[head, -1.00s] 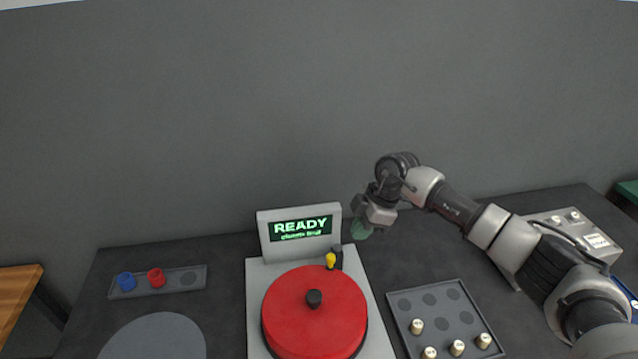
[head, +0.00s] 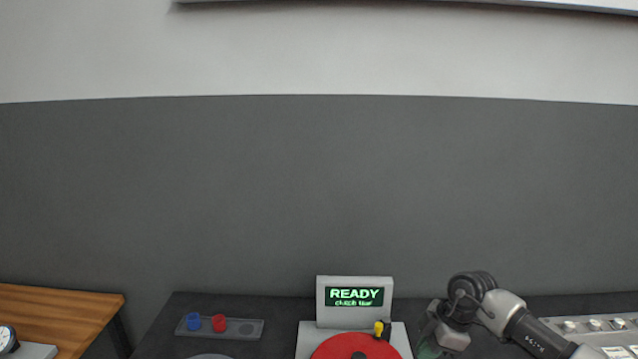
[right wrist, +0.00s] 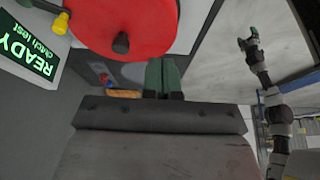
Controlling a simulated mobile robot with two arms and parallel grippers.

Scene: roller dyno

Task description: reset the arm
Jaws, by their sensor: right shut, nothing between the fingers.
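My right gripper (head: 428,347) hangs at the bottom of the head view, right of the dyno's screen, partly cut off. Its green fingers (right wrist: 163,76) are together and empty in the right wrist view. The dyno (head: 306,340) has a red disc (head: 345,349) with a dark central knob (head: 359,356). A yellow-tipped lever (head: 379,328) stands behind the disc. The green screen (head: 354,296) reads READY, with a smaller line below. My left gripper (right wrist: 248,43) shows small in the right wrist view, away from the dyno; its opening is unclear.
A grey tray (head: 232,332) holds a blue piece (head: 193,321) and a red piece (head: 219,323). A grey box with knobs (head: 630,337) stands at the right. A wooden table (head: 50,312) is at the left. The wall rises behind the bench.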

